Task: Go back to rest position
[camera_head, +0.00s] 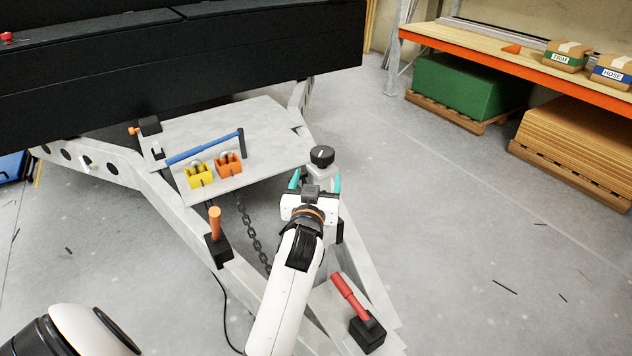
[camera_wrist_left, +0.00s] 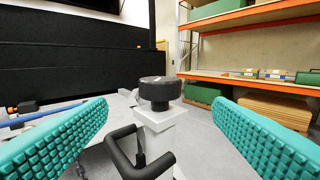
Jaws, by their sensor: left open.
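My left gripper (camera_head: 316,181) is over the grey chassis frame, with its teal fingers spread apart and nothing between the pads that I can see held. A black round knob (camera_head: 322,155) on a grey post stands just beyond the fingertips. In the left wrist view the teal pads of my left gripper (camera_wrist_left: 150,135) flank the picture. The black knob (camera_wrist_left: 160,91) shows between them, ahead, with a black bent handle (camera_wrist_left: 138,155) below it. The pads look apart from both. My right gripper is not in view.
A grey plate (camera_head: 265,125) carries a blue bar (camera_head: 203,148), a yellow block (camera_head: 198,177) and an orange block (camera_head: 230,166). An orange-handled lever (camera_head: 215,223) and a red-handled lever (camera_head: 348,296) stand on the chassis. Shelving (camera_head: 470,51) is at right; floor there is mostly clear.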

